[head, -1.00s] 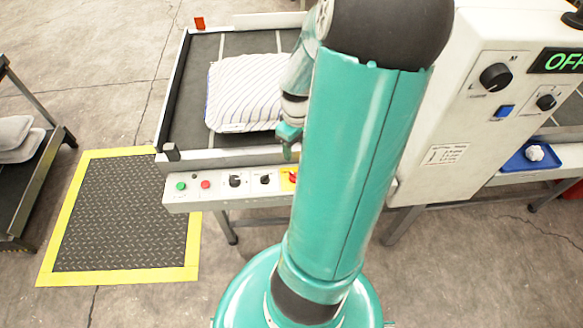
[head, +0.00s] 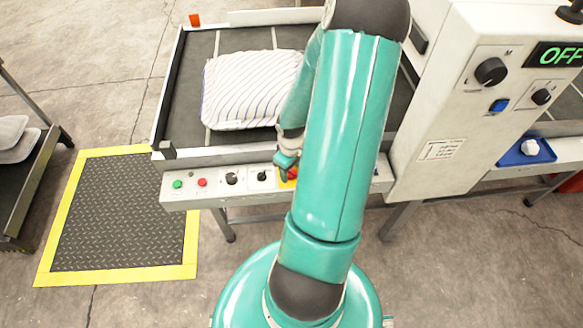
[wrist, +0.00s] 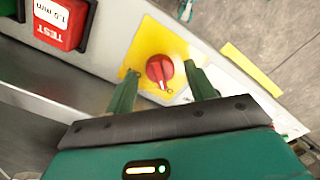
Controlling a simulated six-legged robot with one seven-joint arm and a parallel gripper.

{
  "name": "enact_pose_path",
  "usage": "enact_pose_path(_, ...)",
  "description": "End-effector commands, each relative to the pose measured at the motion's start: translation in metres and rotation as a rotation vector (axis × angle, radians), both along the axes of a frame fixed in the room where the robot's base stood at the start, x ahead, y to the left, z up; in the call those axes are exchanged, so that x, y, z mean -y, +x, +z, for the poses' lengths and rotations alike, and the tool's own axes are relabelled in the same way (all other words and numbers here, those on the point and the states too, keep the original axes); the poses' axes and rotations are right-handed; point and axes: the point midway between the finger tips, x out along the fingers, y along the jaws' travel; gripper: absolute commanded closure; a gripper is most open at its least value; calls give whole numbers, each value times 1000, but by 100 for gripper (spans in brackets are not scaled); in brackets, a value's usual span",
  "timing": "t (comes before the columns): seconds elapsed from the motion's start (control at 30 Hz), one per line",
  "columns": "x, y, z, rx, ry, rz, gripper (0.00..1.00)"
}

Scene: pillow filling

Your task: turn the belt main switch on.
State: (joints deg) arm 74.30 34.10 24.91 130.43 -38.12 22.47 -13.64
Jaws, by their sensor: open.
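The belt main switch, a red rotary knob (wrist: 160,71) on a yellow plate (wrist: 142,48), sits on the pale control panel. Its pointer aims toward the bottom of the wrist view. My gripper (wrist: 161,80) is open, with one green finger on each side of the knob; I cannot tell whether they touch it or how deep they reach. In the head view my gripper (head: 287,161) is at the panel's right part and mostly covers the yellow plate (head: 284,184).
The panel (head: 215,192) also carries green and red buttons and two black knobs. A striped pillow (head: 250,88) lies on the belt behind it. A white cabinet (head: 440,120) with an "OFF" display (head: 558,54) stands to the right. A yellow-edged mat (head: 120,220) lies at left.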

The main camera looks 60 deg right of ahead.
Motion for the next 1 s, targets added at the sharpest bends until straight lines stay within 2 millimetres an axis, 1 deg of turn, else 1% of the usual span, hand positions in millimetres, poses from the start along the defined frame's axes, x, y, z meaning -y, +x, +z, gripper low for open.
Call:
enact_pose_path(0.17, 0, 0, 0, 0, 0, 0, 45)
enact_pose_path(0.2, 0, 0, 0, 0, -1, 0, 53)
enact_pose_path(0.27, 0, 0, 0, 0, 0, 0, 65)
enact_pose_path(0.3, 0, 0, 0, 0, 0, 0, 73)
enact_pose_path(0.4, 0, 0, 0, 0, -1, -1, 90)
enact_pose_path(0.77, 0, 0, 1, -1, -1, -43, 90)
enact_pose_path(1.0, 0, 1, 1, 0, -3, -174, 90)
